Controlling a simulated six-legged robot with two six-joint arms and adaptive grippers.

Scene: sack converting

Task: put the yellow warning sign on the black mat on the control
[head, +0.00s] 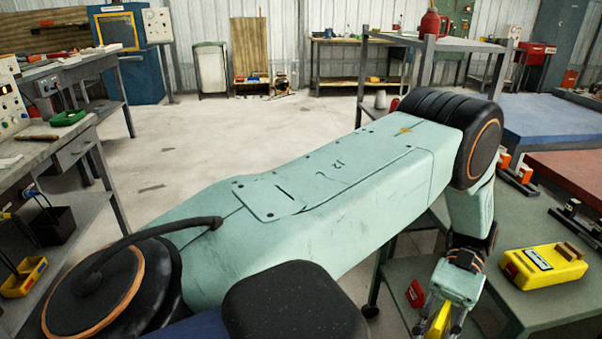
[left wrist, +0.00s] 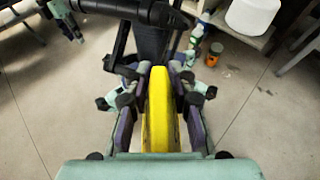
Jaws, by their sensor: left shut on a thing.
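My left gripper (head: 440,318) is low at the right of the head view, beside the green table. It is shut on the yellow warning sign (head: 437,325), of which only a small part shows there. In the left wrist view the sign (left wrist: 159,105) stands nearly edge-on between the two fingers of my left gripper (left wrist: 160,88), with floor visible around it. Its face cannot be read. I cannot make out the black mat or the control it lies on in either view. My right gripper is not in view.
The green table (head: 530,302) holds a yellow case (head: 545,265) with a label and dark clamp-like parts. A red item (head: 415,293) lies on a lower surface beside my gripper. Benches line the left side. The middle floor (head: 220,130) is clear.

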